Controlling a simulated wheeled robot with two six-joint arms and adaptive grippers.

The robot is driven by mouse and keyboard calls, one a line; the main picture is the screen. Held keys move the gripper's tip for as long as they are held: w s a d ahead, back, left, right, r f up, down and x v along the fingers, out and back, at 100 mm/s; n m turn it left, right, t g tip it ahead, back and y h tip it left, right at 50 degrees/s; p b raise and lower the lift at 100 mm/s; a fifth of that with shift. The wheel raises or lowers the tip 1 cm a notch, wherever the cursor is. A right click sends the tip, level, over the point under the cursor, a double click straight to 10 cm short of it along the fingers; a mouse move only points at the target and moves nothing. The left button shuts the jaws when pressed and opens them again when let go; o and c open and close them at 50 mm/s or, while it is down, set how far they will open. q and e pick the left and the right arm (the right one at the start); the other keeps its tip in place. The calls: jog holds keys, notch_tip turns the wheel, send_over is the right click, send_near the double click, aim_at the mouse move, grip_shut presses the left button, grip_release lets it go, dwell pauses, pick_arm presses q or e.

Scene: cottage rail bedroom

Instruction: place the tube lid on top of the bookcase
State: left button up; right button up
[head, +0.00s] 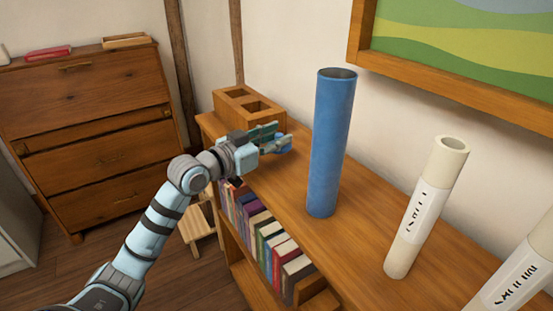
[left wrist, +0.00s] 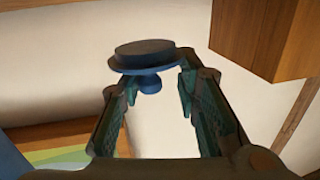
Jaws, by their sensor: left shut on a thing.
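The tube lid (head: 284,143) is blue and lies at the fingertips of my left gripper (head: 274,135), just above or at the far end of the bookcase top (head: 270,191). I cannot tell whether it touches the wood. In the left wrist view the lid (left wrist: 145,55) shows a round disc, a wide rim and a small knob. There the left gripper (left wrist: 165,85) is shut on the knob end. An open-topped blue tube (head: 332,140) stands upright on the bookcase, right of the gripper. My right gripper is not in view.
A wooden box with compartments (head: 241,118) stands behind the gripper at the bookcase's far end. White labelled tubes (head: 425,210) stand to the right. Books (head: 262,236) fill the shelf below. A brown dresser (head: 88,127) is at left. Bare wood lies between the blue and white tubes.

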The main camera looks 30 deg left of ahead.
aim_at(257, 173)
pick_arm(q)
notch_tip(257, 173, down, 4)
jog(key=shift+r+b, duration=0.2)
jog(key=shift+b, duration=0.35)
jog(key=shift+f, duration=0.35)
jog(key=shift+c, duration=0.5)
jog(key=shift+r, duration=0.1)
grip_shut()
jog(key=o, duration=1)
grip_release()
jog(key=shift+o, duration=0.2)
jog(key=p+v, duration=0.2)
jog(key=v, duration=0.4)
jog(key=p+v, duration=0.6)
jog(key=p, duration=0.4)
jog(key=shift+p, duration=0.3)
